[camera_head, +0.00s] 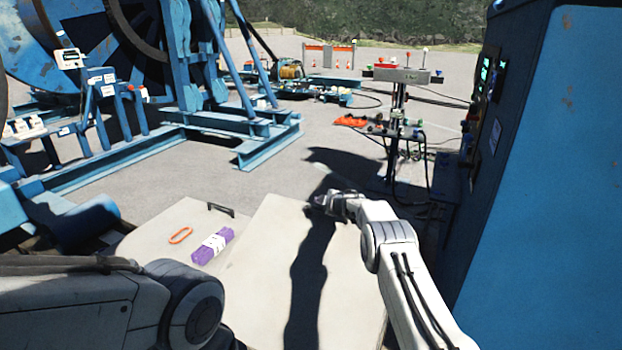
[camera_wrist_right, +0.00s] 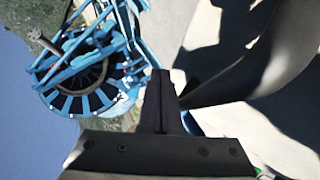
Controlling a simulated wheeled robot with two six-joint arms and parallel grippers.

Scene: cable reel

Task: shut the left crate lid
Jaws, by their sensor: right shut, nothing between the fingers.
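A pale beige crate-top panel (camera_head: 265,270) fills the lower middle of the head view. Its far edge slants, and I cannot tell for certain whether it is a lid lying flat or tilted. Left of it is another pale panel (camera_head: 160,222) with a dark handle (camera_head: 221,209) at its far edge. My right gripper (camera_head: 322,203) is shut and empty, over the far right part of the larger panel; I cannot tell whether it touches. In the wrist view its closed fingers (camera_wrist_right: 160,98) point at no held object. My left arm enters at lower left; its gripper is out of view.
An orange ring (camera_head: 180,235) and a purple bundle with a white band (camera_head: 213,246) lie on the left panel. A tall blue cabinet (camera_head: 545,170) stands close on the right. A blue reel frame (camera_head: 200,120) is at left, and a stand (camera_head: 397,120) beyond my gripper.

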